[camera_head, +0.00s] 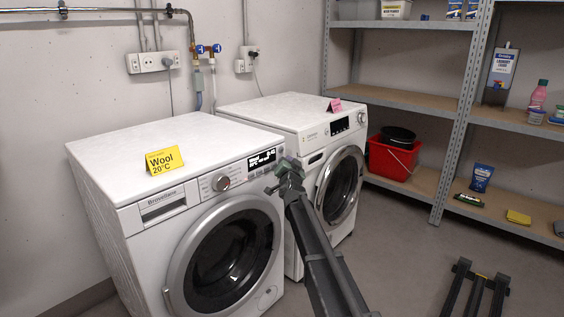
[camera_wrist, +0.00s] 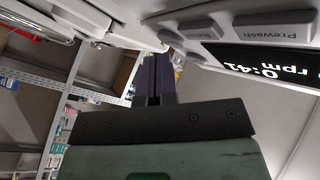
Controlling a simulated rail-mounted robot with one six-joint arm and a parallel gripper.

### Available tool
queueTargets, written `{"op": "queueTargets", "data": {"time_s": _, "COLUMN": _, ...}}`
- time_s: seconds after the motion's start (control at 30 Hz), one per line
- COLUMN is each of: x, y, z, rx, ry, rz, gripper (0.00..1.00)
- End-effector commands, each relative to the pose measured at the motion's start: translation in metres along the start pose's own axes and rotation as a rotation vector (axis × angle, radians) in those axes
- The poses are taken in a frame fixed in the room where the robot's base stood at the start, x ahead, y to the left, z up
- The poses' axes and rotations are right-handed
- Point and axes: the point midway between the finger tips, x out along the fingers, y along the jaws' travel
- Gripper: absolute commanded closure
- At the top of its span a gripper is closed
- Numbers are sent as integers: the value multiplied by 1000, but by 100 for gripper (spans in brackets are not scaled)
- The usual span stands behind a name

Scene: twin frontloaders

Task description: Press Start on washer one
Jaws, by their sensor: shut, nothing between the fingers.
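The near washer (camera_head: 190,240) is white, with a yellow card (camera_head: 164,160) reading "Wool 20°C" on top. Its front panel has a round dial (camera_head: 221,183) and a lit dark display (camera_head: 262,158). My gripper (camera_head: 287,168) is shut and empty at the right end of this panel, hiding part of it. In the wrist view its dark fingers (camera_wrist: 155,75) point at the panel edge beside small grey buttons (camera_wrist: 171,38). The display (camera_wrist: 262,60) and a "Prewash" button (camera_wrist: 272,31) are upside down there. I cannot tell whether the fingertips touch a button. No Start label is readable.
A second white washer (camera_head: 295,118) with a pink card (camera_head: 334,105) stands beside it, behind my arm. A red bucket (camera_head: 391,158) sits on the metal shelving (camera_head: 440,102) at right. The floor in front is mostly clear, with a dark frame (camera_head: 476,285) at lower right.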

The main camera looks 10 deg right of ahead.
Motion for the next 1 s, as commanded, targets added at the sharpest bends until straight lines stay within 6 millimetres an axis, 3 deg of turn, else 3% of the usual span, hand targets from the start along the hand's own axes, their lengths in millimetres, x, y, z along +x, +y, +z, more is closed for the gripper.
{"op": "queueTargets", "data": {"time_s": 0.37, "x": -6, "y": 4, "z": -4, "rx": 0, "ry": 0, "rz": 0, "gripper": 100}}
{"op": "queueTargets", "data": {"time_s": 0.8, "x": -43, "y": 30, "z": -30, "rx": -1, "ry": 1, "rz": 0, "gripper": 100}}
{"op": "queueTargets", "data": {"time_s": 1.0, "x": -47, "y": 34, "z": -34, "rx": 0, "ry": 0, "rz": 0, "gripper": 100}}
